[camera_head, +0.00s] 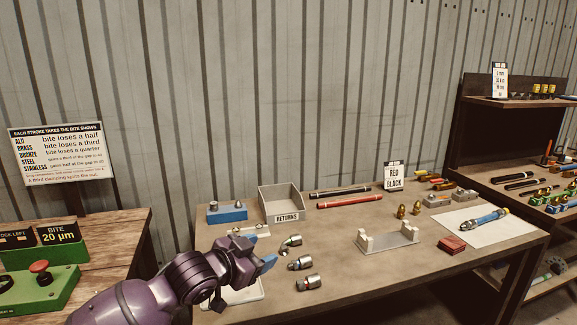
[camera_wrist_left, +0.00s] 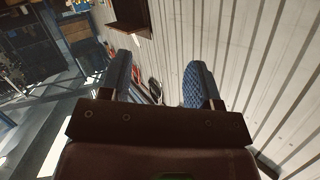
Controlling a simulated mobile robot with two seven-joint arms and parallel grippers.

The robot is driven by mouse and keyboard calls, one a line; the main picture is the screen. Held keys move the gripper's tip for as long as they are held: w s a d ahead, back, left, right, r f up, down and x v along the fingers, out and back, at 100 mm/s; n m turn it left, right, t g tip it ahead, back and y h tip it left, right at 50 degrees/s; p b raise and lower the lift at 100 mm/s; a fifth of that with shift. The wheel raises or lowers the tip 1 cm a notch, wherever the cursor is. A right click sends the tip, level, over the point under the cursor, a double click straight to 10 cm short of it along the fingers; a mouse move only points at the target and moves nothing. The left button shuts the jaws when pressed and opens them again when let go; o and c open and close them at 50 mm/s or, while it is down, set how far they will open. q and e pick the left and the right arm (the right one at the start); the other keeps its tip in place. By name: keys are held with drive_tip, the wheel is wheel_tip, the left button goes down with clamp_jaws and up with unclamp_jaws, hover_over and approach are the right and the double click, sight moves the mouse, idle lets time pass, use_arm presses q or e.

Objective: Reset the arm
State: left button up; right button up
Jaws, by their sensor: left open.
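My left gripper (camera_head: 262,250) reaches in from the lower left over the left part of the workbench. Its two blue fingertips are spread apart and nothing shows between them. In the left wrist view the textured blue fingers (camera_wrist_left: 158,85) are also apart, with an empty gap between them. My right gripper is in neither view. Several metal fittings (camera_head: 300,263) lie on the bench just right of my left gripper. A white item (camera_head: 245,296) lies partly hidden below the gripper.
A grey returns bin (camera_head: 281,200) and a blue block (camera_head: 227,212) stand behind the gripper. A grey cradle (camera_head: 388,239) sits mid-bench. A green control box (camera_head: 40,287) stands on the left table.

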use_arm(q)
drive_tip(key=s+a+f+n+t+y, duration=0.3)
drive_tip(key=s+a+f+n+y, duration=0.35)
drive_tip(key=s+a+f, duration=0.8)
drive_tip(key=s+a+f+n+g+y, duration=0.1)
drive_tip(key=s+a+f+n, duration=0.1)
drive_tip(key=s+f, duration=0.6)
drive_tip(key=s+a+f+n+g+y, duration=0.2)
drive_tip(key=s+a+f, duration=0.2)
drive_tip(key=s+f, duration=0.4)
drive_tip(key=shift+s+a+f+g, duration=0.15)
drive_tip(key=shift+s+a+g, duration=0.2)
drive_tip(key=shift+s, duration=0.55)
